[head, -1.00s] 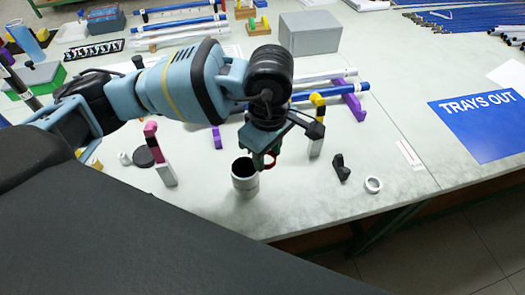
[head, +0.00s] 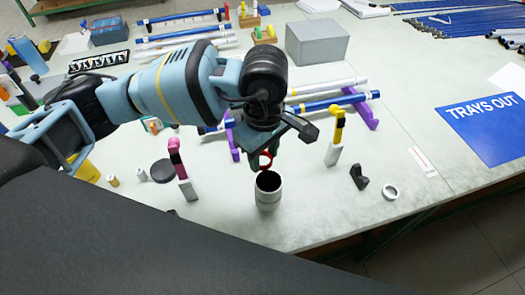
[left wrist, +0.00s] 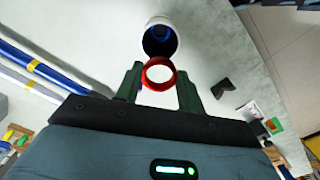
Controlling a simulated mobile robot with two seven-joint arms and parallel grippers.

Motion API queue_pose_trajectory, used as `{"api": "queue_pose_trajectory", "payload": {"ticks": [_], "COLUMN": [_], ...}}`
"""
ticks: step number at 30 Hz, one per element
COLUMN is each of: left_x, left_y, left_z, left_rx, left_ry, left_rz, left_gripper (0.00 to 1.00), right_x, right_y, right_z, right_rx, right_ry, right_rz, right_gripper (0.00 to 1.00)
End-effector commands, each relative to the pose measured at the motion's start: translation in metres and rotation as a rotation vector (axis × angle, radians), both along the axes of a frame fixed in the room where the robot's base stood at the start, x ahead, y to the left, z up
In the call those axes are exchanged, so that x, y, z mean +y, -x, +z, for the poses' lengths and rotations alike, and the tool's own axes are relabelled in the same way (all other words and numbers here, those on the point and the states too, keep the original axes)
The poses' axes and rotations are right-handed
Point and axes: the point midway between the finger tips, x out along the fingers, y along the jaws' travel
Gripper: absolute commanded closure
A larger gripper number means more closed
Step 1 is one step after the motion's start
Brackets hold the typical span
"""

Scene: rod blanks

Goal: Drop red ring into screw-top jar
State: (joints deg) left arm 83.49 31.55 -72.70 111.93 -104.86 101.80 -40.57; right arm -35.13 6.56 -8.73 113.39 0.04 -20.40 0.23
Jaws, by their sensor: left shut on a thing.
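The red ring (head: 266,160) is held between the fingertips of my left gripper (head: 258,162), which is shut on it. In the left wrist view the ring (left wrist: 159,74) sits between the two dark green fingers of the gripper (left wrist: 159,85). The jar (head: 268,191) is a pale open cylinder with a dark inside, upright on the table. In the head view the ring is just above and behind the jar's mouth. In the left wrist view the jar (left wrist: 160,24) shows past the ring, its opening partly behind it. My right gripper is not in view.
A black disc (head: 164,171), a pink-topped block (head: 181,170) and a yellow-topped block (head: 335,135) stand around the jar. A black bracket (head: 358,178) and a white ring (head: 390,192) lie to the right. Rods on purple stands (head: 365,110) lie behind. The table's front edge is near.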

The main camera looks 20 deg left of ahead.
Motion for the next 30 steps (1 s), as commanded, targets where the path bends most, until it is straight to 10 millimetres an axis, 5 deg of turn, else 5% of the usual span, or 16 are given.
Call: {"api": "queue_pose_trajectory", "payload": {"ticks": [18,29,30], "left_x": [0.0,0.0,0.0], "left_y": [0.001,0.0,0.0], "left_z": [-0.057,-0.059,-0.059], "left_rx": [0.005,-0.001,-0.001], "left_ry": [0.0,0.0,0.0], "left_rz": [0.001,0.001,0.001], "left_gripper": [0.83,0.83,0.56], "right_x": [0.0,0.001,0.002], "right_y": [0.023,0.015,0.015], "right_z": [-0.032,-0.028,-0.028], "right_rx": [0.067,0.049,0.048], "right_ry": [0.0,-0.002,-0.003], "right_rz": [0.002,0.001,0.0], "right_gripper": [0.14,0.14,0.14]}}
